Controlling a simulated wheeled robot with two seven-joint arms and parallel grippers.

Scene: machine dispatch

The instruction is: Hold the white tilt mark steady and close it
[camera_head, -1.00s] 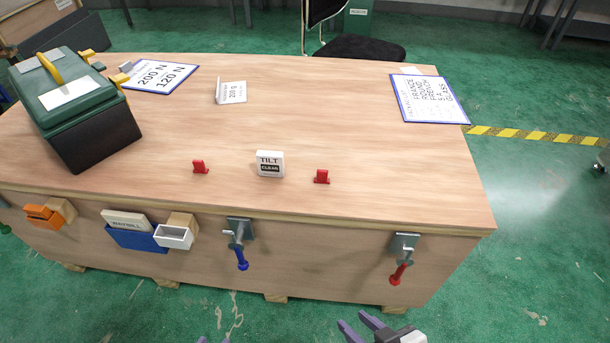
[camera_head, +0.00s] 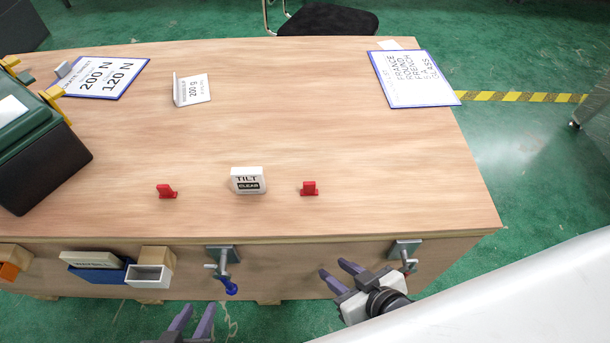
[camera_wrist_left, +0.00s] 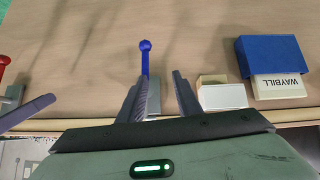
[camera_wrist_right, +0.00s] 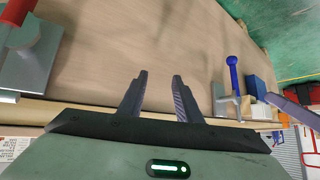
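The white tilt mark (camera_head: 248,180) stands upright on the wooden crate top and reads TILT and CLEAR. A red piece (camera_head: 166,191) stands to its left and another red piece (camera_head: 309,188) to its right, both apart from it. My left gripper (camera_head: 193,314) is open and empty in front of the crate, below the blue-handled clamp; its fingers also show in the left wrist view (camera_wrist_left: 160,88). My right gripper (camera_head: 336,268) is open and empty near the crate's front edge, close to the red-handled clamp; its fingers also show in the right wrist view (camera_wrist_right: 159,80). The tilt mark shows in neither wrist view.
The blue-handled clamp (camera_head: 220,263) and the red-handled clamp (camera_head: 405,253) stick out from the crate's front. A waybill holder (camera_head: 97,272) and a white open box (camera_head: 149,276) are left of them. A green case (camera_head: 45,160) stands at the left. The crate top around the mark is clear.

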